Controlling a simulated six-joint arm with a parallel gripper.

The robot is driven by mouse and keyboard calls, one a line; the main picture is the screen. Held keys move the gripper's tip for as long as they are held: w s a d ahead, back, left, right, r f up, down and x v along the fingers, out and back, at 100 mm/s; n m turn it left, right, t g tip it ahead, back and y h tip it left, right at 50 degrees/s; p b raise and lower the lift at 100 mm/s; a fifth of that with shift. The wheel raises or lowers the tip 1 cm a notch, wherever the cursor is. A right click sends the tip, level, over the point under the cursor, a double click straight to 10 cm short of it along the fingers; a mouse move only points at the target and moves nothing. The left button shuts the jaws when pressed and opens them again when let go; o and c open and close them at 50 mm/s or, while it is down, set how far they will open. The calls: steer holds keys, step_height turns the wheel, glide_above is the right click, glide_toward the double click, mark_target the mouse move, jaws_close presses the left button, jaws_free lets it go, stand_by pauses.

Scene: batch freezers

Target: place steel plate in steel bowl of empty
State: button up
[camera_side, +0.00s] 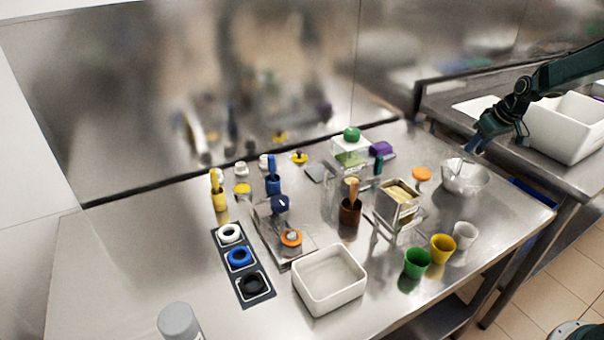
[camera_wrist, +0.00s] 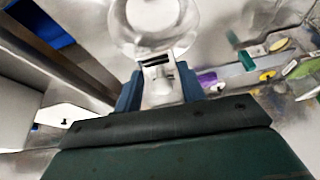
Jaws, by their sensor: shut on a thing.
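The steel bowl (camera_side: 466,180) stands at the right end of the steel table, and it also shows at the top of the wrist view (camera_wrist: 128,44). My gripper (camera_side: 474,148) is just above the bowl's back rim in the side view. In the wrist view its two blue fingers (camera_wrist: 160,92) are shut on a small shiny steel piece, which looks like the steel plate (camera_wrist: 160,74). The plate points toward the bowl and overlaps its near rim in that view. I cannot tell whether it touches the bowl. In the side view the plate is hard to make out.
An orange disc (camera_side: 422,173) lies left of the bowl. White (camera_side: 465,234), yellow (camera_side: 443,248) and green (camera_side: 417,262) cups stand in front. A steel container (camera_side: 398,207) and purple block (camera_side: 381,148) are farther left. A white bin (camera_side: 565,130) stands on the side counter.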

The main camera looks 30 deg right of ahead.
step_height(320, 180, down, 8)
steer(key=shift+f, duration=0.1)
steer(key=shift+f, duration=2.1)
steer(key=shift+f, duration=0.15)
steer(key=o, duration=1.1)
steer(key=shift+v, duration=6.15)
steer(key=shift+w, duration=0.1)
